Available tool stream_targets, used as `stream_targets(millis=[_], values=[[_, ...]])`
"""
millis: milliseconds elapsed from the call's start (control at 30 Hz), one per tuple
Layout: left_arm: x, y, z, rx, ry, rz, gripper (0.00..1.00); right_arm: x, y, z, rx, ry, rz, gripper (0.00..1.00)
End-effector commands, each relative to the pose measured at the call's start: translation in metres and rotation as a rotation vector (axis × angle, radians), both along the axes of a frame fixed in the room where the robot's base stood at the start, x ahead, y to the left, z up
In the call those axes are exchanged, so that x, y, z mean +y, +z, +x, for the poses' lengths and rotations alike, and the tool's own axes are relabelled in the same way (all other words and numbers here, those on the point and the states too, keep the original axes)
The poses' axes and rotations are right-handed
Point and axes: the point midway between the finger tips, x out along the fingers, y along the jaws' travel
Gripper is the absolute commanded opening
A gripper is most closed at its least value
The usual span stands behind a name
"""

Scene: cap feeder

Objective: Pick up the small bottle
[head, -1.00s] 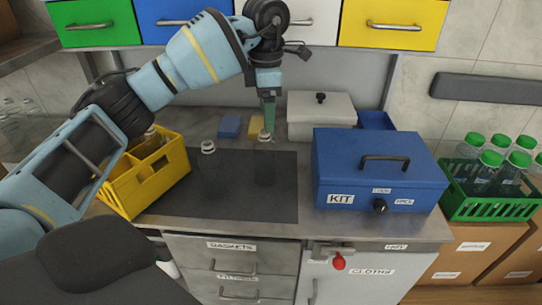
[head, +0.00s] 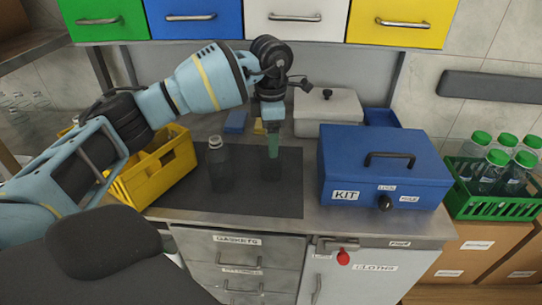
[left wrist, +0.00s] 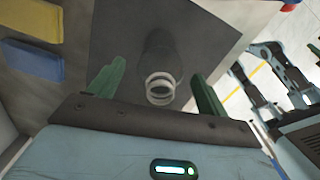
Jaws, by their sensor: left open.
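A dark, see-through bottle (head: 268,180) stands upright on the dark mat (head: 240,204), with its upper part hidden behind my left gripper (head: 273,150) in the head view. In the left wrist view the open mouth and pale ringed neck of this bottle (left wrist: 160,88) lie between the two green fingers of my left gripper (left wrist: 157,88). The fingers are open, with a gap on either side of the neck. A second dark bottle (head: 219,168) with a pale neck stands on the mat to the left. My right gripper is not in view.
A yellow crate (head: 160,183) stands left of the mat, and a blue kit box (head: 345,170) stands to its right. A pale lidded box (head: 326,114), a blue block (head: 236,122) and a yellow block (head: 259,127) lie behind. A green crate (head: 490,206) holds green-capped bottles.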

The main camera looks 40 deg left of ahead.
Motion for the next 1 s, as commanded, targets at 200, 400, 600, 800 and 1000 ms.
stream_targets(millis=[200, 400, 600, 800, 1000], values=[[0.0001, -0.0004, 0.0001, -0.001, 0.000, 0.001, 0.78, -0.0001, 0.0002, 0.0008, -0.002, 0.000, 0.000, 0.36], [0.0000, -0.0003, 0.0001, -0.001, 0.000, 0.001, 0.51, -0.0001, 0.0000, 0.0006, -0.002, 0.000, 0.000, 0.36], [-0.0001, -0.0002, 0.0002, -0.001, 0.000, 0.000, 0.25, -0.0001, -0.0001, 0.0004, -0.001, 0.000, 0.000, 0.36], [-0.0002, -0.0001, 0.0003, -0.001, 0.000, 0.000, 0.19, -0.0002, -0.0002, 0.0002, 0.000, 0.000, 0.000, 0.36], [-0.0003, 0.0036, 0.0006, -0.002, 0.000, -0.001, 0.19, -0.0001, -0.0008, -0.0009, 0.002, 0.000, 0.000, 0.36]])
